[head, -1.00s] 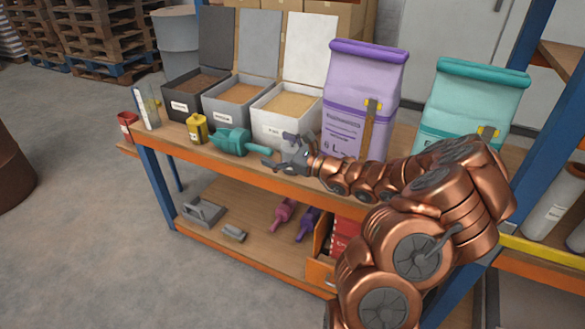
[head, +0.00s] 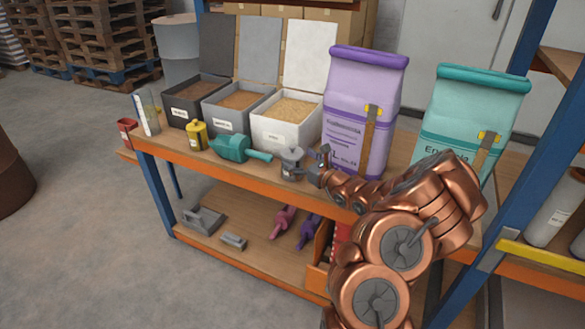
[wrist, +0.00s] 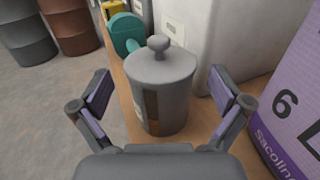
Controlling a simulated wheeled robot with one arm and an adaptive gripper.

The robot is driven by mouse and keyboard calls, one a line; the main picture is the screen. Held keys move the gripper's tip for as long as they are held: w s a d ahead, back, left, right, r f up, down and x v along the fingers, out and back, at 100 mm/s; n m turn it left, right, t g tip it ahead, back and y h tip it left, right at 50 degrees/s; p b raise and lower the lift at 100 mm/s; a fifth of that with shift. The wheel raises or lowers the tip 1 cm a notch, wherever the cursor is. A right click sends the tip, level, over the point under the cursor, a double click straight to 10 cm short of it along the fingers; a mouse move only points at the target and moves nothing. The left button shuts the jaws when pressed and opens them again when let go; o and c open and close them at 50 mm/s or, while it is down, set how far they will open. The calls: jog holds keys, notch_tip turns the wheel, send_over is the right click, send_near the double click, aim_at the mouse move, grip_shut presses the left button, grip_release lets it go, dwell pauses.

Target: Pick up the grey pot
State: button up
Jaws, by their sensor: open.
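The grey pot (wrist: 159,92) has a lid with a round knob and a dark and tan patch on its side. It stands upright on the orange-edged wooden bench, in front of the white bin. In the head view the pot (head: 291,162) is small, just left of my gripper (head: 318,170). In the wrist view my gripper (wrist: 160,108) is open, with one purple-padded finger to each side of the pot. The pot's near base lies between the fingers, and I see no finger touching it. The fingertips are hard to make out in the head view.
A teal scoop (head: 237,148) lies left of the pot, with a yellow canister (head: 197,135) beyond. A white bin (head: 289,132) is behind. A purple sack (head: 362,110) stands close at the right, a teal sack (head: 468,110) farther right. The bench's front edge (head: 240,172) is near.

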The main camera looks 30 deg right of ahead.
jog(key=shift+w+a, duration=0.15)
jog(key=shift+w, duration=1.15)
jog(key=c, duration=1.5)
